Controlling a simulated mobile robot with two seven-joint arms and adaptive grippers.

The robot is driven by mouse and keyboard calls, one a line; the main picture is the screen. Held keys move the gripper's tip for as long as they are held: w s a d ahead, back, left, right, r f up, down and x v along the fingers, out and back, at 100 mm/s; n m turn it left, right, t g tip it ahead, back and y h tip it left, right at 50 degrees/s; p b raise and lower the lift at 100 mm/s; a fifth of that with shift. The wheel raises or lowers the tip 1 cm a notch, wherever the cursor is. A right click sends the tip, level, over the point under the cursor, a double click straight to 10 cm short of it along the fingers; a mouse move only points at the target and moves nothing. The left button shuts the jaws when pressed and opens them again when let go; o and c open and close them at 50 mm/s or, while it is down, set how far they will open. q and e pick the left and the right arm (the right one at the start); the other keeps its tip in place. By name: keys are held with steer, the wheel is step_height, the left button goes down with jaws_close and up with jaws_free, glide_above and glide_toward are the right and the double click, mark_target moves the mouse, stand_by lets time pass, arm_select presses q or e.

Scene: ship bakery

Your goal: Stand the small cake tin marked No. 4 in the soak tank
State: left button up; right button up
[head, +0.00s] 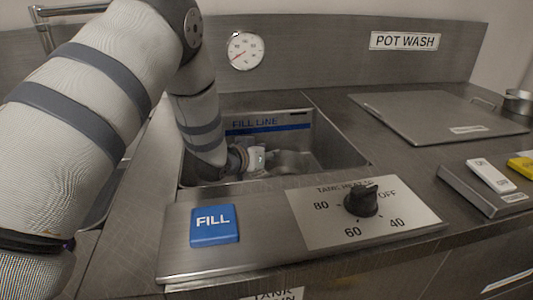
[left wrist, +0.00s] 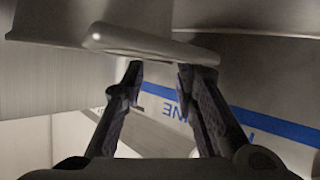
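The soak tank (head: 345,152) is a steel basin with a blue FILL LINE band on its back wall. A grey metal piece (head: 290,160), which looks like the tin, is low inside it; its No. 4 mark cannot be read. My left gripper (head: 262,159) is down in the tank, just left of this piece. In the left wrist view, the fingers of my left gripper (left wrist: 160,77) stand apart with a visible gap. A pale rounded metal edge (left wrist: 150,46) lies just beyond the fingertips; whether they touch it cannot be told. My right gripper is out of view.
A control panel with a blue FILL button (head: 214,224) and a heat knob (head: 361,201) stands before the tank. A flat steel lid (head: 435,116) lies on the counter at right, near a switch box (head: 485,190). A gauge (head: 245,50) is on the back wall.

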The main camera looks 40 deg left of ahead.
arm_select(q)
steer(key=shift+r, duration=0.1)
steer(key=shift+r, duration=0.55)
steer(key=p+v, duration=0.1)
steer(key=v, duration=0.6)
steer(key=shift+w+r+p, duration=0.1)
steer(key=shift+p, duration=0.25)
steer(key=shift+s, duration=0.25)
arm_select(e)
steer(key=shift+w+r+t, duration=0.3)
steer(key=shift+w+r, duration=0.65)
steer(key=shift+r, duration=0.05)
